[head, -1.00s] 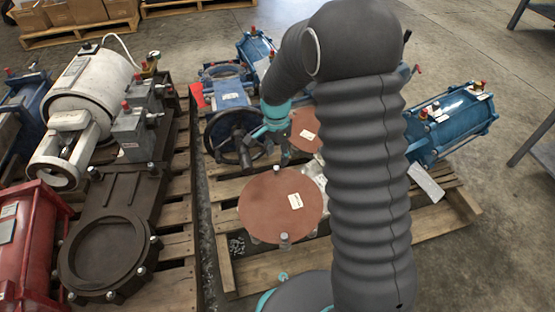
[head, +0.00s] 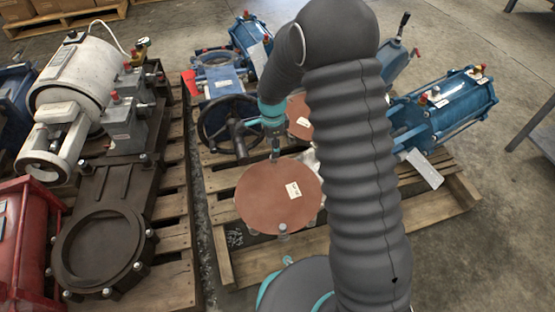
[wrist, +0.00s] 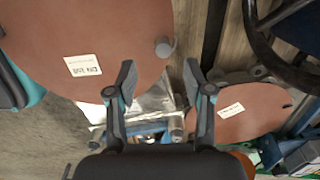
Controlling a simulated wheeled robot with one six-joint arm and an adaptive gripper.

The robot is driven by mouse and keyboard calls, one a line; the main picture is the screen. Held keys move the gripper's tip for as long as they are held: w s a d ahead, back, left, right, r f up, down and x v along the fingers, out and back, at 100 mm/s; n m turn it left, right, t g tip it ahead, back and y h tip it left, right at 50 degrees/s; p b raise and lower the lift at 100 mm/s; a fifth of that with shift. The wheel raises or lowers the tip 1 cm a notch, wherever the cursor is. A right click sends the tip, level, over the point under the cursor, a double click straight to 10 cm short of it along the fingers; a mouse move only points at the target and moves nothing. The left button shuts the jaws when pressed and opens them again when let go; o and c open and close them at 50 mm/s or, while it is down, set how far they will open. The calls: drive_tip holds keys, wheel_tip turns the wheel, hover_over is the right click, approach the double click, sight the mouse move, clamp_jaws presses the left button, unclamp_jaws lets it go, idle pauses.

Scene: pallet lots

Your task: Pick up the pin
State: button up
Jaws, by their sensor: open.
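In the wrist view a short grey pin (wrist: 163,47) stands at the rim of a brown disc (wrist: 80,30) with a white label. My gripper (wrist: 158,75) is open, its two dark fingers on either side of the line to the pin, and nothing is between them. In the head view my gripper (head: 275,153) is over the far rim of the same brown disc (head: 270,205), and the far pin is hard to tell apart from the fingers there. Another grey pin (head: 283,230) stands at the disc's near rim.
A second brown disc (head: 299,118) lies behind, partly hidden by my arm. A black handwheel (head: 229,127) stands close to the left of my gripper. Blue cylinders (head: 455,108) are at right. A dark valve body (head: 103,245) and red frame (head: 25,250) are at left.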

sight(274, 161)
drive_tip(key=shift+w+f+b, duration=0.25)
drive_tip(key=shift+f, duration=1.2)
drive_tip(key=shift+w+f+b, duration=0.2)
drive_tip(key=shift+f+b, duration=0.05)
drive_tip(key=shift+f, duration=1.2)
clamp_jaws()
